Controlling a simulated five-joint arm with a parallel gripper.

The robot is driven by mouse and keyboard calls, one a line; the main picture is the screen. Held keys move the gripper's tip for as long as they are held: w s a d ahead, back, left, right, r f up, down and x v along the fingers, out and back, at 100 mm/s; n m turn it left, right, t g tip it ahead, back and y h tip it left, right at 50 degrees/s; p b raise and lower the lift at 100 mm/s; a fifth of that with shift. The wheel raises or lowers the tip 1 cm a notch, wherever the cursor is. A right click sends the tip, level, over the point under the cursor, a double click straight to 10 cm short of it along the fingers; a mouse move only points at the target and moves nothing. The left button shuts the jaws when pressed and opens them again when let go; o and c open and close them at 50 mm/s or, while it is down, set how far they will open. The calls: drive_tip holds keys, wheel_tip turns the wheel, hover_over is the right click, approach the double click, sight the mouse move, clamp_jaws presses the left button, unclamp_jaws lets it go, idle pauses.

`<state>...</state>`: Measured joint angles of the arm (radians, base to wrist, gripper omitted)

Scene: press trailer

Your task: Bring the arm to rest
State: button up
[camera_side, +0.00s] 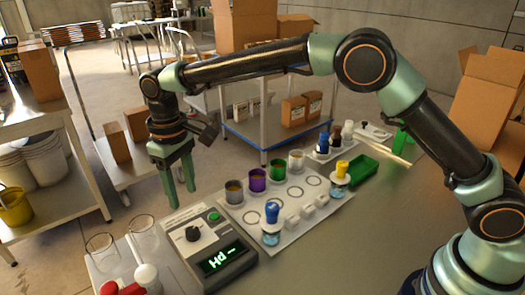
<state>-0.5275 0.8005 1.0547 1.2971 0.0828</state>
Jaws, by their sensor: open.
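My gripper (180,188) hangs at the end of my arm with its two green fingers pointing down. It is open and nothing shows between the fingers. It is above and behind the grey meter (208,248), whose green display is lit, and left of the white tray (300,235). My arm is raised and reaches from the right across the bench. I cannot tell the exact height of the fingertips above the bench.
The tray carries several coloured cups, such as a purple cup (258,180), and blue- and yellow-capped jars. Glass beakers (100,243) stand left of the meter. A green tray (360,170) lies at the right. The front of the bench (335,265) is clear.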

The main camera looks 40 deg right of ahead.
drive_tip(key=shift+r, duration=0.3)
drive_tip(key=s+d+r+m+t, duration=0.1)
drive_tip(key=s+d+r, duration=0.1)
drive_tip(key=d+r, duration=0.5)
drive_tip(key=s+d+r+m+t, duration=0.1)
drive_tip(key=s+d+r+t, duration=0.2)
drive_tip(key=d, duration=0.5)
drive_tip(key=s+d+m+t, duration=0.1)
drive_tip(key=s+d+m, duration=0.2)
drive_tip(key=s+d, duration=0.9)
drive_tip(key=shift+s+f+t, duration=0.35)
drive_tip(key=shift+s+t, duration=0.05)
